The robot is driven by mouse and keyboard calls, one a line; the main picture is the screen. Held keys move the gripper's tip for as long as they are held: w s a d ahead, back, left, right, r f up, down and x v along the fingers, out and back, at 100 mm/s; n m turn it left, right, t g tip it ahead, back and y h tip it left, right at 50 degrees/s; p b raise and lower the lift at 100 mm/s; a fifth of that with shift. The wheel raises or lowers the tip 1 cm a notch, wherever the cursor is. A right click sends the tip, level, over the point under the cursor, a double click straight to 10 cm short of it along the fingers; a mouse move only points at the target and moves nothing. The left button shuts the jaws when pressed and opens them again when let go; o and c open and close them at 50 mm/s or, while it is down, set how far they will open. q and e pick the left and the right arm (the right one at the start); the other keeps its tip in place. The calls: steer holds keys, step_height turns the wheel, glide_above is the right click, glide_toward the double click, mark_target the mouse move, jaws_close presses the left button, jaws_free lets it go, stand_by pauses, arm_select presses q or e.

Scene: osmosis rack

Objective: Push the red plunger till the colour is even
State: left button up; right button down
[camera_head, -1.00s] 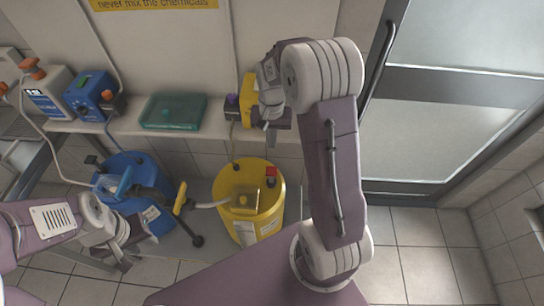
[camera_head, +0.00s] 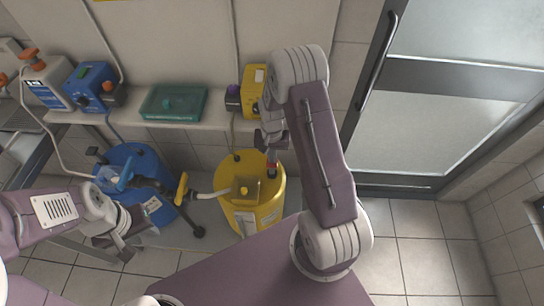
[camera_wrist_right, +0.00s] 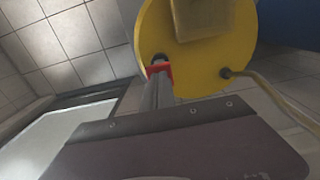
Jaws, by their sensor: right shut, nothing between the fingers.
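The yellow drum (camera_head: 252,216) stands on the floor below the shelf. Its red plunger (camera_head: 272,167) stands up at the back right of the lid. My right gripper (camera_head: 271,151) is shut and empty, pointing down just above the plunger. In the right wrist view the shut fingertips (camera_wrist_right: 158,82) overlap the red plunger (camera_wrist_right: 158,69), whose red shows around them. I cannot tell whether they touch it. My left gripper (camera_head: 128,250) is at the lower left, in front of the blue drum, and its jaws are unclear. The colour inside the drum is not visible.
The blue drum (camera_head: 130,163) with hoses stands left of the yellow one. A yellow-handled lance (camera_head: 182,190) lies between them. The shelf (camera_head: 215,122) behind holds a teal tray (camera_head: 173,103), a yellow pump (camera_head: 252,92) and a blue pump (camera_head: 93,85). Open floor lies to the right.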

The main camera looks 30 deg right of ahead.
mark_target(272, 166)
steer(key=shift+f, duration=0.15)
step_height(272, 166, down, 5)
steer(key=b, duration=0.3)
steer(key=shift+s+f, duration=0.1)
steer(key=shift+f, duration=0.1)
steer(key=shift+s+r, duration=0.15)
